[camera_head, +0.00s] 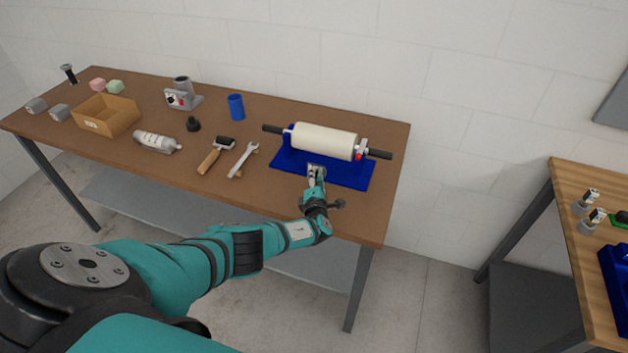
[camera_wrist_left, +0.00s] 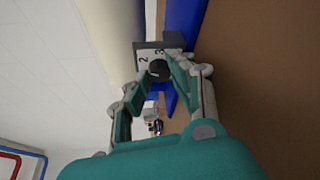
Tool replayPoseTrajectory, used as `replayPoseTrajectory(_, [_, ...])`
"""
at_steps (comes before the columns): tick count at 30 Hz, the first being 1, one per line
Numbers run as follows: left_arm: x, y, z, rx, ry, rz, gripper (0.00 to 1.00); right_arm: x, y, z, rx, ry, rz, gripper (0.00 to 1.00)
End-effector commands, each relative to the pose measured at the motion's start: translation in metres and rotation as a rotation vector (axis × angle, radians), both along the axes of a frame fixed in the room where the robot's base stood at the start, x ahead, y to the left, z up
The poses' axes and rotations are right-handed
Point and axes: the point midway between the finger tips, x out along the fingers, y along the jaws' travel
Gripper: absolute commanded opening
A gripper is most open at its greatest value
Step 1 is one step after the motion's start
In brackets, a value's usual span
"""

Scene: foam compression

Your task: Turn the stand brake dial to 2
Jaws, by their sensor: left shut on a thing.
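The stand (camera_head: 345,176) is a blue base on the right part of the table, bearing a cream roller (camera_head: 324,141) on a black shaft. At its front edge is a pale number plate (camera_head: 316,168). The left wrist view shows the plate (camera_wrist_left: 146,56) with the figures 2 and 3, and a round black dial (camera_wrist_left: 159,70) in front of it. My left gripper (camera_head: 316,180) reaches the front of the stand; in the wrist view its fingers (camera_wrist_left: 157,73) are shut on the dial from both sides. Which figure the dial points to cannot be told. My right gripper is not in view.
A wrench (camera_head: 242,160), a small roller tool (camera_head: 214,154), a white tube (camera_head: 157,142) and a blue cup (camera_head: 236,107) lie or stand left of the stand. A cardboard box (camera_head: 107,117) is farther left. A second table (camera_head: 567,177) stands right, across a floor gap.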

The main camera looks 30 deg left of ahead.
Motion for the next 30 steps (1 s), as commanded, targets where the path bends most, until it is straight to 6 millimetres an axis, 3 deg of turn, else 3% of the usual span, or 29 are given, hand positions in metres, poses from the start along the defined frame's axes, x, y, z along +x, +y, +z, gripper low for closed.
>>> replayPoseTrajectory(20, [0.0005,-0.0012,-0.0003,0.058,0.015,-0.002,0.0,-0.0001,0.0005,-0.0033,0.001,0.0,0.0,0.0])
replayPoseTrajectory(21, [0.0006,-0.0011,-0.0003,0.058,0.015,-0.002,0.27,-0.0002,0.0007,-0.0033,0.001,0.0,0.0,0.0])
replayPoseTrajectory(25, [0.0005,-0.001,-0.0004,0.058,0.014,-0.002,0.43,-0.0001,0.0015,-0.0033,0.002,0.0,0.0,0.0])
replayPoseTrajectory(30, [-0.0001,-0.0013,-0.0015,0.056,0.015,-0.003,0.45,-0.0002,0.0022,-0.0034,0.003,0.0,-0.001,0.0])
